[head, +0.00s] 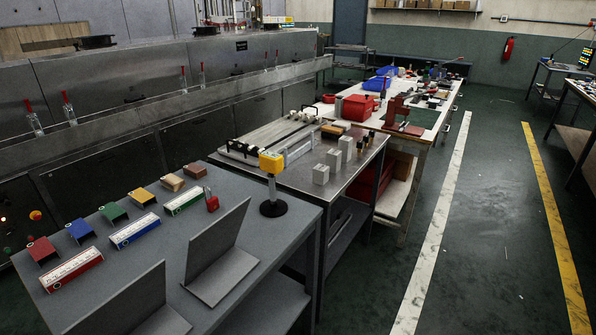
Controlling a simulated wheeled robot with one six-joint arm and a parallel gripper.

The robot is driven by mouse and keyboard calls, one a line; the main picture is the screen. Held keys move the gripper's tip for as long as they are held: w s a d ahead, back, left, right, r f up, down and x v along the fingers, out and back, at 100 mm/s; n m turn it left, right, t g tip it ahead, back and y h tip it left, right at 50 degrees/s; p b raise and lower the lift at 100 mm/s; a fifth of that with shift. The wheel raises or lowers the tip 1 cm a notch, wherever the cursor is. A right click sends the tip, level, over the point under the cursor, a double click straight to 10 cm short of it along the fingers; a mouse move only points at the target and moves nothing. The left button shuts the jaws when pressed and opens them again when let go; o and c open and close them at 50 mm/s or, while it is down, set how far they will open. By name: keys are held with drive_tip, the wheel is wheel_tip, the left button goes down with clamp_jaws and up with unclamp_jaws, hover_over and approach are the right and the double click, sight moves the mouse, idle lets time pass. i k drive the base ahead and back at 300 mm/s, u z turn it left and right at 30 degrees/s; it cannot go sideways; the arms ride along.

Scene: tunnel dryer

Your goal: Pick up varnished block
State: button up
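No part of my arm or gripper shows in the head view. On the near grey table (262,212), a row of small blocks runs along the far side. Toward its right end are a tan wood-coloured block (172,182) and a darker brown block (195,170), close to each other. Either could be the varnished block; I cannot tell a varnish finish at this size. The row also holds a yellow block (142,197), a green block (112,212), a blue block (80,231) and a red block (42,249).
Labelled red (72,271), blue (134,231) and green (183,202) bars lie before the row. Two grey angled plates (219,255) stand in front. A yellow-topped post (272,183) is at the table's right corner. The steel dryer (110,160) runs behind. Floor on the right is clear.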

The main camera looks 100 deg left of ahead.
sight(195, 170)
drive_tip(key=i, duration=0.2)
drive_tip(key=u, duration=2.5)
drive_tip(key=i, duration=1.7)
drive_tip(key=u, duration=2.05)
drive_tip(key=i, duration=0.7)
drive_tip(key=z, duration=0.45)
